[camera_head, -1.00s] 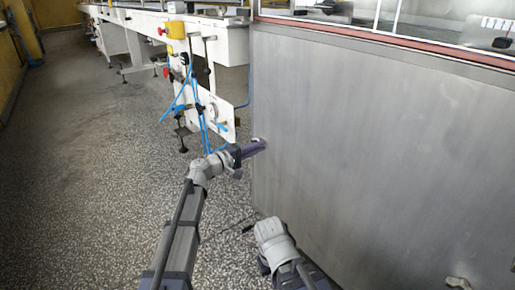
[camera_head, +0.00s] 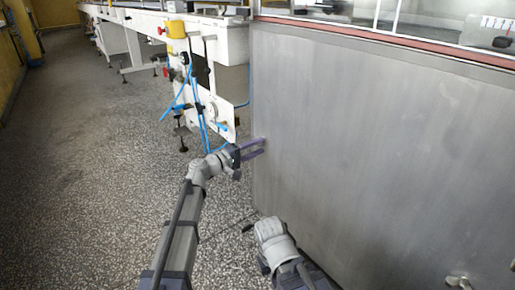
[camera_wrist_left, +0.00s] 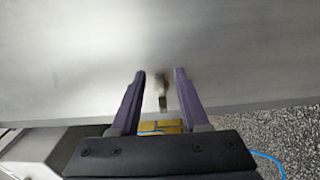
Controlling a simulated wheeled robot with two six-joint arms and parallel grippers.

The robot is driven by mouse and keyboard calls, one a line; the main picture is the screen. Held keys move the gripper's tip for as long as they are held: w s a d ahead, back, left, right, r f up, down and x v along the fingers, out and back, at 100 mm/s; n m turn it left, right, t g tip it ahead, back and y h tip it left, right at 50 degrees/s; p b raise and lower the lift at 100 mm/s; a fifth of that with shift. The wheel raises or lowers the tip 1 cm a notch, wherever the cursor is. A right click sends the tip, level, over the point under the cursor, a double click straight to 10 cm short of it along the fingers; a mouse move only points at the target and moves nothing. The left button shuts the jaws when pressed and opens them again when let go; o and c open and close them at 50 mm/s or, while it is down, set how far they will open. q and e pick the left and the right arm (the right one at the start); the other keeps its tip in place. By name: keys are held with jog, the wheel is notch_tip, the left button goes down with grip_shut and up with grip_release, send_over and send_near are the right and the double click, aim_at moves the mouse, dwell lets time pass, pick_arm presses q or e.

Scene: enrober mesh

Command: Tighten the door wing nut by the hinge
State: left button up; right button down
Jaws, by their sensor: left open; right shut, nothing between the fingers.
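A small metal wing nut (camera_wrist_left: 162,92) sticks out from the grey steel door panel in the left wrist view. In the head view only a small bit of it (camera_head: 263,139) shows at the panel's left edge. My left gripper (camera_head: 264,146) is open at the panel. In the left wrist view its two purple fingers (camera_wrist_left: 160,72) stand on either side of the wing nut, with gaps on both sides. My right arm's grey wrist (camera_head: 272,233) is at the bottom middle, away from the panel's left edge. The right gripper's fingers are not visible.
The steel panel (camera_head: 380,150) fills the right side. Another metal fitting (camera_head: 460,282) sits on it at the bottom right. A white machine frame (camera_head: 218,110) with blue hoses (camera_head: 201,118) stands behind my left gripper. The speckled floor at left is clear.

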pick_arm(q)
jog(key=v, duration=0.7)
jog(key=shift+a, duration=0.2)
jog(key=shift+s, duration=0.2)
jog(key=s+d+f+m+g+y+p, duration=0.3)
jog(key=s+d+m+g+p, duration=0.15)
jog(key=s, duration=0.55)
jog(key=s+d+f+m+g+y+p, duration=0.35)
jog(key=s+p, duration=0.25)
jog(key=s, duration=0.3)
jog(key=s+a+r+m+g+y+p, duration=0.25)
jog(key=s+a+y+p, duration=0.55)
jog(key=s, duration=0.5)
notch_tip(320, 180, up, 37)
jog(key=y+p, duration=0.1)
jog(key=p, duration=3.5)
jog(key=shift+a, duration=0.45)
jog(key=shift+s+r, duration=0.1)
